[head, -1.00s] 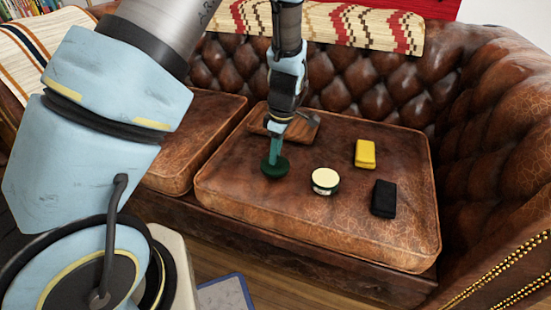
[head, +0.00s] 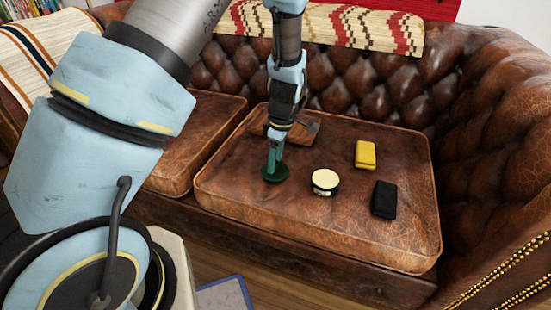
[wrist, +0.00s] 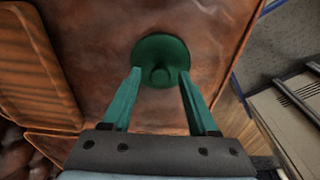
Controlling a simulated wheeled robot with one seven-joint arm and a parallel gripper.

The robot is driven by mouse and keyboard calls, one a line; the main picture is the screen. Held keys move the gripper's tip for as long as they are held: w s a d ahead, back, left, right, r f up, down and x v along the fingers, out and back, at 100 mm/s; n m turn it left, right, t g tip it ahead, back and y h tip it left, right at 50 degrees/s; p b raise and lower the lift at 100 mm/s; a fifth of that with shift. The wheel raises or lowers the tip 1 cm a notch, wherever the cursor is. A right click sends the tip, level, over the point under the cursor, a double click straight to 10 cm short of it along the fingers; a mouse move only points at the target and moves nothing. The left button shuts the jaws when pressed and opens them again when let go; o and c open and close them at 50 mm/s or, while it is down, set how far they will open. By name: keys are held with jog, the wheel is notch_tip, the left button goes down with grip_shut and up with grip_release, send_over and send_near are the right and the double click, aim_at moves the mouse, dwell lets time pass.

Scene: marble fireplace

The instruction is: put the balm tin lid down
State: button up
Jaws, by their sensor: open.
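The balm tin lid (head: 275,175) is a dark green disc that appears to lie flat on the brown leather seat cushion. In the wrist view the lid (wrist: 160,48) shows its round knob facing me. My gripper (head: 274,165) points down at the lid, and its green fingers (wrist: 160,78) stand apart on either side of the knob, with gaps to it.
A yellow block (head: 365,155) and a black block (head: 384,199) lie on the cushion (head: 300,229) to the right. A brown wooden board (head: 301,130) lies behind my gripper. The tufted sofa back rises behind. The front of the cushion is bare.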

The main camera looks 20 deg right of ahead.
aim_at(280, 171)
notch_tip(280, 171, up, 12)
jog(key=s+d+p, duration=0.1)
jog(key=p, duration=0.1)
jog(key=w+a+r+m+h, duration=0.1)
jog(key=a+r+m, duration=0.15)
jog(key=a, duration=0.55)
jog(key=w+a+r+m, duration=0.2)
jog(key=a+r, duration=0.1)
jog(key=a, duration=0.6)
jog(key=s+a+r+m, duration=0.1)
jog(key=s+a+m, duration=0.2)
jog(key=a, duration=0.4)
jog(key=s+a+r+m, duration=0.1)
jog(key=s+a+m, duration=0.2)
jog(key=a, duration=0.4)
jog(key=shift+a+r+t, duration=0.2)
jog(key=shift+r+t, duration=0.1)
jog(key=shift+r, duration=0.1)
jog(key=shift+w+d, duration=0.1)
jog(key=shift+d, duration=0.05)
